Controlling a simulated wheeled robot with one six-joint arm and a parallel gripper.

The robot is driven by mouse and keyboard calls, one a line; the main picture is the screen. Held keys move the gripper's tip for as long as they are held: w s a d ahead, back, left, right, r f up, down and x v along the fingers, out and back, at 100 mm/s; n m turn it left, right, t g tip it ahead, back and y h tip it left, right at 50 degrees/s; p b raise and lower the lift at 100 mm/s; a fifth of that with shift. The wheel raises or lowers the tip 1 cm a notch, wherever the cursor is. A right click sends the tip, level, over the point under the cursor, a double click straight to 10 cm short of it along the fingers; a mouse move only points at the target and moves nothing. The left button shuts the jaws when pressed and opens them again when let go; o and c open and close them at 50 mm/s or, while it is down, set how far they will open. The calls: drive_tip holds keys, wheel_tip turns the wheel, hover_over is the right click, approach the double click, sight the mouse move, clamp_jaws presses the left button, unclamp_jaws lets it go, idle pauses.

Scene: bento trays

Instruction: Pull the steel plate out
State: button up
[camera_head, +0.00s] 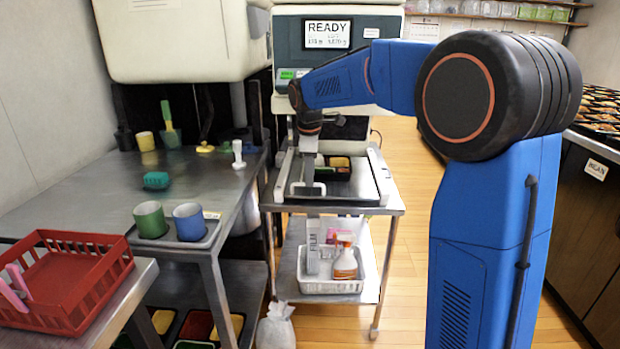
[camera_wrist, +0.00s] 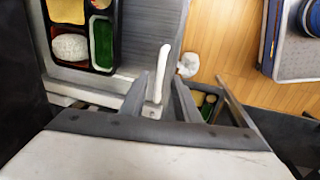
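The steel plate (camera_head: 355,190) lies on the cart in front of the machine. A black bento tray (camera_wrist: 117,58) rests on the plate, with rice, a green item and yellow and brown food in it. The plate's grey surface also shows in the wrist view (camera_wrist: 152,32). A pale upright handle (camera_wrist: 162,72) stands near the plate's edge. My gripper (camera_head: 308,186) is low over the left front part of the plate. In the wrist view my gripper (camera_wrist: 160,95) is open, one finger on each side of the handle, with gaps seemingly visible. Contact with the handle cannot be told.
The machine with a READY display (camera_head: 328,33) stands behind the plate. A white basket (camera_head: 330,286) with a spray bottle is on the cart's lower shelf. A metal table (camera_head: 90,195) with cups stands left, and a red crate (camera_head: 120,262) at front left. Wooden floor right of the cart is clear.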

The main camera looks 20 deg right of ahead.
drive_tip(key=shift+w+f, duration=0.15)
drive_tip(key=shift+f, duration=0.65)
drive_tip(key=shift+c, duration=0.6)
clamp_jaws()
drive_tip(key=s+a, duration=0.3)
drive_tip(key=s, duration=0.9)
drive_tip(key=s+a, duration=0.4)
drive_tip(key=s, duration=0.7)
drive_tip(key=shift+s+a, duration=0.3)
drive_tip(key=shift+s, duration=0.1)
drive_tip(key=shift+o, duration=0.6)
unclamp_jaws()
